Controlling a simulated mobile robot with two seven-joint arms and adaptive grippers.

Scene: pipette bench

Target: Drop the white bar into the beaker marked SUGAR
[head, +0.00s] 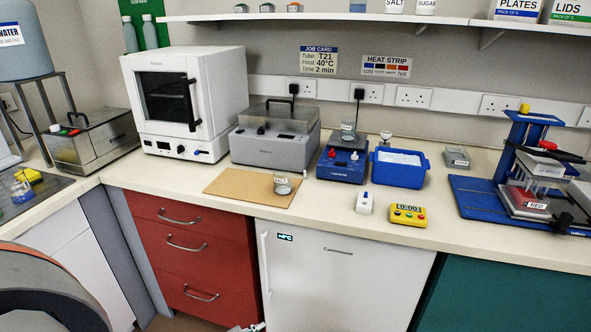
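A clear beaker (282,186) with a label that looks like SALT stands on the brown board. A second clear beaker (348,131) stands on the blue stirrer (342,166); its label is too small to read. A tiny pale piece (305,174) lies near the right end of the board; I cannot tell whether it is the white bar. A small metal gripper tip (250,328) shows at the bottom edge, below the bench, probably my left gripper; its opening is cut off. My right gripper is not in view.
A blue tub (400,168) with pale contents stands right of the stirrer. A white device (364,203) and a yellow timer (408,215) lie in front. A grey bath (275,137) and white oven (186,100) stand left; a blue press (525,170) stands right.

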